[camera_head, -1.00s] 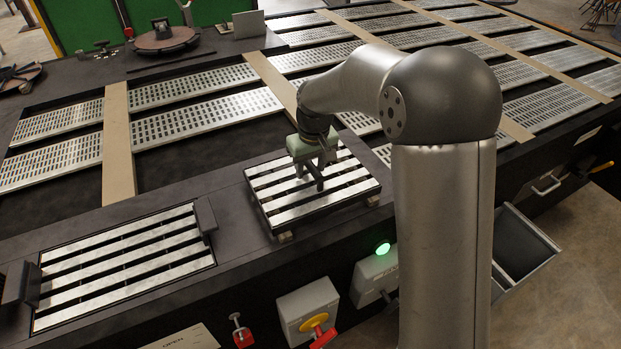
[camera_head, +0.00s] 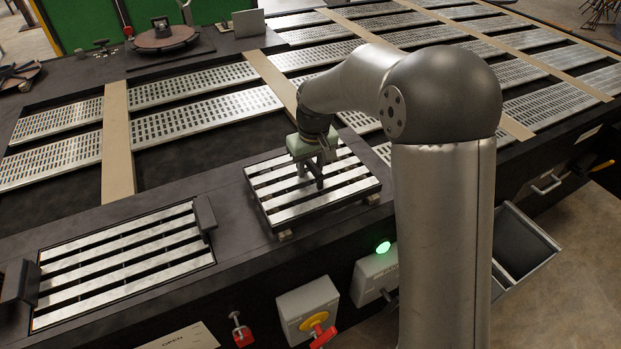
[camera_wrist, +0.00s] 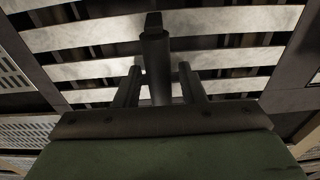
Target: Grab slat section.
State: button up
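The slat section (camera_head: 330,203) is a dark square frame with several bright metal slats. It sits raised on small blocks on the dark bench, right of the middle. My gripper (camera_head: 312,176) points down over its middle part. In the wrist view, the slats (camera_wrist: 250,56) run across the picture below my gripper (camera_wrist: 157,60), whose dark fingers stand out against them. The fingers overlap the slats in both views. Whether they touch or grip a slat is hidden, and their opening is unclear.
A similar slatted panel (camera_head: 120,262) lies in the bench at front left, between two dark upright plates. Perforated panels (camera_head: 205,115) and tan strips (camera_head: 117,150) fill the bench behind. A green lamp (camera_head: 383,248) and a yellow-red switch (camera_head: 318,322) are on the front.

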grip_shut()
dwell(1.1)
jog(key=shift+w+r, duration=0.1)
